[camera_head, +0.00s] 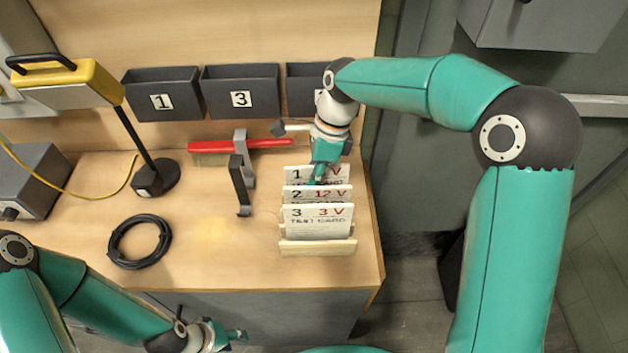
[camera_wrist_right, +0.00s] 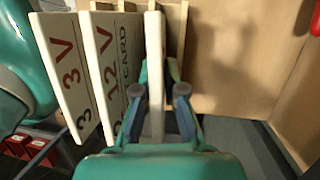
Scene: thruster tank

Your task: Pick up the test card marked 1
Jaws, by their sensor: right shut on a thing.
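Test card 1 (camera_head: 297,175) stands at the back of a wooden card rack (camera_head: 318,248) at the right of the bench. My right gripper (camera_head: 318,178) reaches down from behind and is shut on card 1. In the right wrist view card 1 (camera_wrist_right: 155,65) is edge-on between the fingertips (camera_wrist_right: 157,90). Whether it still rests in its slot I cannot tell. Card 2 (camera_head: 301,195), marked 12 V, and card 3 (camera_head: 318,220), marked 3 V, stand in front of it. My left gripper (camera_head: 230,335) is low, off the bench front; its opening is unclear.
A black cable coil (camera_head: 139,241) and a yellow lamp (camera_head: 75,85) are further left. Numbered bins (camera_head: 240,75) hang behind. The bench's front middle is clear.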

